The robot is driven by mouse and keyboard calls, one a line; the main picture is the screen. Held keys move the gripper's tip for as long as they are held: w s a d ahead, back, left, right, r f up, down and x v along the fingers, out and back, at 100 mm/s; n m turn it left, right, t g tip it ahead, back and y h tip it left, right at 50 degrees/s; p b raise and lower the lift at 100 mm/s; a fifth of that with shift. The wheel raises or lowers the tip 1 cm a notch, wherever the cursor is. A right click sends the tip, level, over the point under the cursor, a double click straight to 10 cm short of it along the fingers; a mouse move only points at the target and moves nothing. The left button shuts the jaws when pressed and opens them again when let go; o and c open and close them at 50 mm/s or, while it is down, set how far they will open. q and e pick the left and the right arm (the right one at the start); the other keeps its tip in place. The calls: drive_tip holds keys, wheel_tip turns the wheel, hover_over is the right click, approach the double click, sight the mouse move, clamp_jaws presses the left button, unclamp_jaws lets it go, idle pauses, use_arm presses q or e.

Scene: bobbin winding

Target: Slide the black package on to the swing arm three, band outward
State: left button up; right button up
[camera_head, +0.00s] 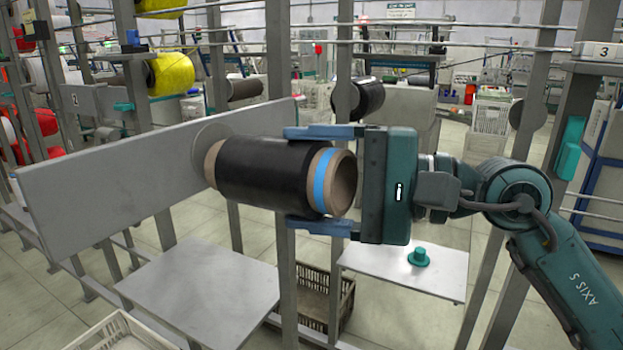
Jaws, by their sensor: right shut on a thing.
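The black package (262,172) is a black-wound roll on a brown tube, lying level across the middle of the view. Its blue band (323,180) is at the right end, on the gripper's side, where the hollow tube end shows. My right gripper (318,178) is shut on the package, one finger above and one below the banded end. The package's left end is at a grey disc (208,138) in front of a long grey panel (110,185); I cannot tell whether they touch. Any arm inside the tube is hidden. My left gripper is not in view.
A sign with 3 (602,50) is on the frame at upper right. Grey uprights and thin rails cross the view. A white shelf (440,280) below holds a teal peg (419,256). A grey shelf (200,290) is bare. A yellow package (172,73) hangs behind.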

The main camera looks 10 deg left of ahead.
idle(0.3)
drive_tip(key=o, duration=1.1)
